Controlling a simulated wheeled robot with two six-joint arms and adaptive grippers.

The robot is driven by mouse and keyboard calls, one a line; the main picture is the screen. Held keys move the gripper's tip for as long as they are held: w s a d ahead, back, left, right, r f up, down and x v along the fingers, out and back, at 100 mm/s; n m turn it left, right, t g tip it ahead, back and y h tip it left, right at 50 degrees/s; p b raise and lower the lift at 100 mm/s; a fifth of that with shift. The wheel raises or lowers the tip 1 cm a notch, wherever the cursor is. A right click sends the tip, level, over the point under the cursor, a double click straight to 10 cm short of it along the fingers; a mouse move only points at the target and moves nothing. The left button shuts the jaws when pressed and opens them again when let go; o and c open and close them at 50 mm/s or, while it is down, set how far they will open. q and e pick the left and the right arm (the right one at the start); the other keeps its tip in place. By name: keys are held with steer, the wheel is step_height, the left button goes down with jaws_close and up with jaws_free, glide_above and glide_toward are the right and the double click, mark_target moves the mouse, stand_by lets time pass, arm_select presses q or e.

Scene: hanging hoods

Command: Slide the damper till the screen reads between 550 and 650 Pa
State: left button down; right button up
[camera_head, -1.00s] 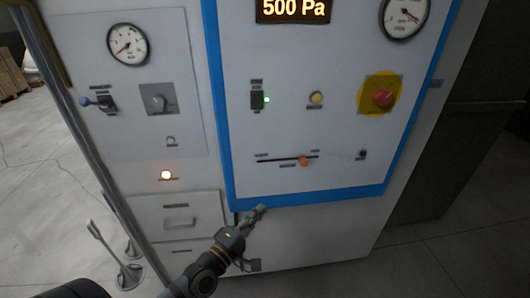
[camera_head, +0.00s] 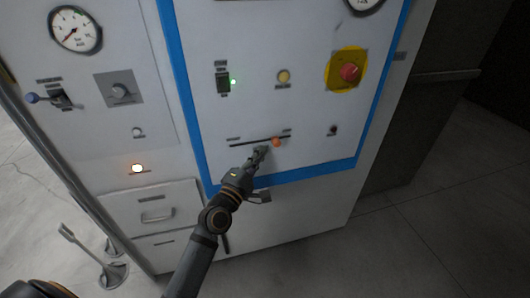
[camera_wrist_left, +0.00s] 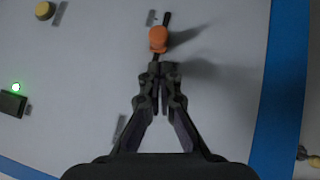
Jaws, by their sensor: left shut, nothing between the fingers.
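The damper is an orange knob (camera_head: 277,142) on a dark horizontal slot (camera_head: 250,142) low on the blue-framed panel. The knob sits toward the slot's right end. My left gripper (camera_head: 262,152) is just left of and below the knob in the head view, shut and empty. In the left wrist view the knob (camera_wrist_left: 158,38) stands just beyond the closed fingertips (camera_wrist_left: 161,70); whether they touch it I cannot tell. Most of the screen is cut off above the head view, so its reading does not show. My right gripper is not in view.
A red emergency button (camera_head: 350,72) on a yellow plate, a yellow button (camera_head: 284,76) and a dark switch with a green light (camera_head: 223,82) are above the slot. A small dark button (camera_head: 333,130) is to its right. A drawer handle (camera_head: 157,214) is lower left.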

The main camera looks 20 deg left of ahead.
arm_select(q)
steer(key=shift+w+d+r, duration=0.2)
steer(key=shift+w+d, duration=0.3)
steer(key=shift+d, duration=0.25)
